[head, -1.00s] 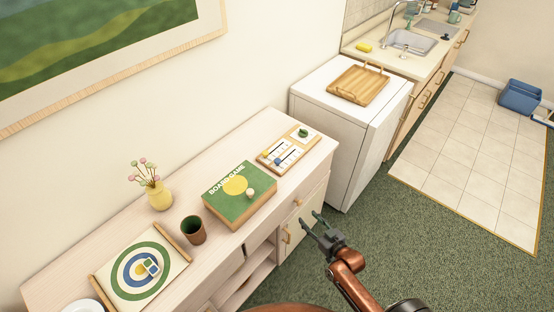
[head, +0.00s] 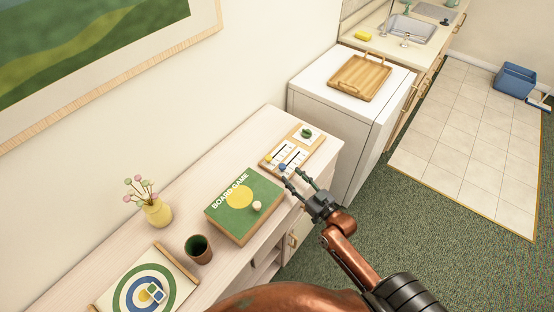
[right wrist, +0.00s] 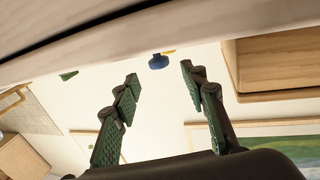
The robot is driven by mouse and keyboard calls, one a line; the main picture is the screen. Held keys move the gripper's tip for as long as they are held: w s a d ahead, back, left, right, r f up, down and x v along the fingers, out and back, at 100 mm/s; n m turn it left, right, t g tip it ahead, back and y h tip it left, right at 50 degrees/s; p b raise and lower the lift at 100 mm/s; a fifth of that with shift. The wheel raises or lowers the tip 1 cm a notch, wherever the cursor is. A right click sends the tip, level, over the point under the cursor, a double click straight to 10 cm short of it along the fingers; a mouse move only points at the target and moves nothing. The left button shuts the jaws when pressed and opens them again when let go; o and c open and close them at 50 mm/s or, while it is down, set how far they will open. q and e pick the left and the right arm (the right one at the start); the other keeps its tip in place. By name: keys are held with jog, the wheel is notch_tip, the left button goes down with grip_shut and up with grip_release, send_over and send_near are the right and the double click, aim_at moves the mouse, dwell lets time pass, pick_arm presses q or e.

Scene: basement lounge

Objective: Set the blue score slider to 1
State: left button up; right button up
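The score board (head: 313,149) is a flat wooden tray with white marked strips, on the right end of the pale cabinet in the head view. The blue slider (head: 283,167) is a small knob at the near-left end of its track. A yellow slider (head: 268,159) sits beside it. My right gripper (head: 291,177) is open at the board's front edge, close to the blue slider. In the right wrist view, which is upside down, the blue slider (right wrist: 158,62) shows beyond and between the open, empty fingers (right wrist: 160,76). My left gripper is not in view.
The green board game box (head: 243,204) with a pale round piece on it lies left of the score board. A dark cup (head: 198,249), a yellow vase (head: 157,213) and a target mat stand farther left. A white appliance with a wooden tray (head: 358,78) stands to the right.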

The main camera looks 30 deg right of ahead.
aim_at(285, 168)
jog(key=w, duration=0.5)
jog(key=shift+w+a+r, duration=0.1)
jog(key=shift+w+a, duration=0.15)
jog(key=shift+w, duration=0.5)
jog(key=shift+w+a, duration=0.1)
jog(key=shift+w, duration=0.3)
jog(key=c, duration=0.7)
grip_shut()
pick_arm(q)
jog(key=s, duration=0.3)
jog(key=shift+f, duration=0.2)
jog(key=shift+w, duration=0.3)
